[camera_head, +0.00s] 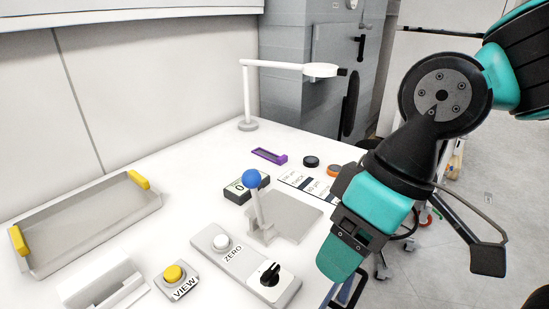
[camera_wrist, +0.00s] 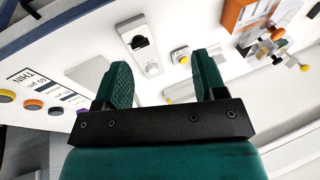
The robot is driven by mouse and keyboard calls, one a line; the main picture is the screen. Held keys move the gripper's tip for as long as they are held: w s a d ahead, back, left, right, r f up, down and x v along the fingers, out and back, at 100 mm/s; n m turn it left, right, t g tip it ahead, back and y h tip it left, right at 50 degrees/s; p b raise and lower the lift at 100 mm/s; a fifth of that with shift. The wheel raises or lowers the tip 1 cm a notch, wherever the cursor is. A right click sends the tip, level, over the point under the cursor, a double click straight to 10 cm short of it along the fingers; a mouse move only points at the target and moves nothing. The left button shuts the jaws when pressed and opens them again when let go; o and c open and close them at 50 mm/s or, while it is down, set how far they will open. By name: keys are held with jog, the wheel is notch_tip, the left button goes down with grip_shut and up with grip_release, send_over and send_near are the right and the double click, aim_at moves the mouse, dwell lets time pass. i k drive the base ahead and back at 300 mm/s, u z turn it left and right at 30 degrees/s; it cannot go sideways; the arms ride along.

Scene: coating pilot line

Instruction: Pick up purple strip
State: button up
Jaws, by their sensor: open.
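The purple strip (camera_head: 269,156) lies flat on the white table toward the back in the head view, left of a dark round disc. In the head view my arm hangs at the right, over the table's right edge, well away from the strip. The fingertips are hard to make out there.
A dark disc (camera_head: 311,162) and an orange disc (camera_head: 334,170) sit right of the strip. A blue-knobbed lever (camera_head: 252,178), a ZERO panel (camera_head: 232,255), a yellow VIEW button (camera_head: 174,273) and a tray (camera_head: 88,238) stand nearer. A white lamp (camera_head: 247,95) stands behind.

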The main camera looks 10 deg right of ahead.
aim_at(279, 160)
jog(key=z, duration=1.95)
jog(key=i, duration=2.6)
jog(key=u, duration=3.7)
jog(key=i, duration=0.5)
jog(key=z, duration=0.1)
